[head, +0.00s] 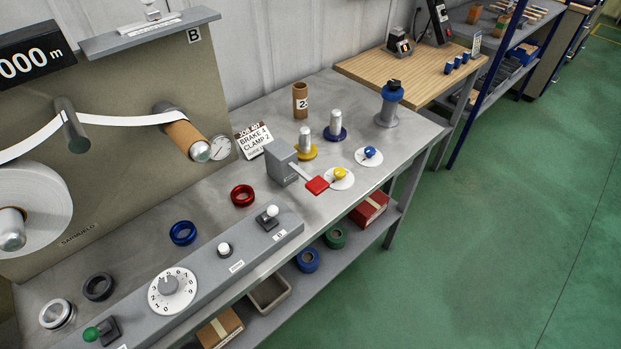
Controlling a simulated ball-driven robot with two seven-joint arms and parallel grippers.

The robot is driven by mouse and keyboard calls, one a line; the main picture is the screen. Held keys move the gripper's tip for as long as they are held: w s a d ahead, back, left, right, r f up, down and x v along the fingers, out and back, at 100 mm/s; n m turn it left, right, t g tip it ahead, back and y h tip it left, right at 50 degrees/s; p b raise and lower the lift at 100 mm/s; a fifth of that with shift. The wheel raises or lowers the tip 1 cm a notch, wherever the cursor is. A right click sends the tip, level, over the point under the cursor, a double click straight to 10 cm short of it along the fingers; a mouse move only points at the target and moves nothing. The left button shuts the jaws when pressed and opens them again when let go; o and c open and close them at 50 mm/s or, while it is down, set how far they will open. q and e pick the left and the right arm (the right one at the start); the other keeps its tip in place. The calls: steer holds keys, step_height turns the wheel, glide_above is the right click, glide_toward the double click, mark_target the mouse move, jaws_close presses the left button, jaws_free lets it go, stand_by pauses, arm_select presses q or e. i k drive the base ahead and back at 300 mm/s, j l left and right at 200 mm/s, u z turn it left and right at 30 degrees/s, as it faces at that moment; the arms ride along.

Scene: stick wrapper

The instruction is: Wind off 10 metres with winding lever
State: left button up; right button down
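A grey control strip runs along the bench front. It carries a green-knobbed lever (92,333) at the left, a numbered dial (172,289), a white push button (224,249) and a white-knobbed lever (268,216) at the right. I cannot read which is labelled the winding lever. A black display (33,54), cut off at the left, shows "000 m". White strip runs from the big roll (35,208) over a grey post (70,122) to a brown core (182,132) beside a round gauge (220,147). Neither of my grippers shows.
A grey block with a red-ended handle (317,185) stands mid-bench, beside a card reading "BRAKE 4, CLAMP 2" (253,139). Red (242,195), blue (183,233) and black (98,287) rings lie loose. A wooden table (430,66) stands beyond. Green floor at right is clear.

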mark_target(316, 185)
steer(key=i+l, duration=0.45)
steer(key=l, duration=0.3)
steer(key=i+l, duration=0.5)
steer(key=l, duration=0.25)
steer(key=u, duration=1.95)
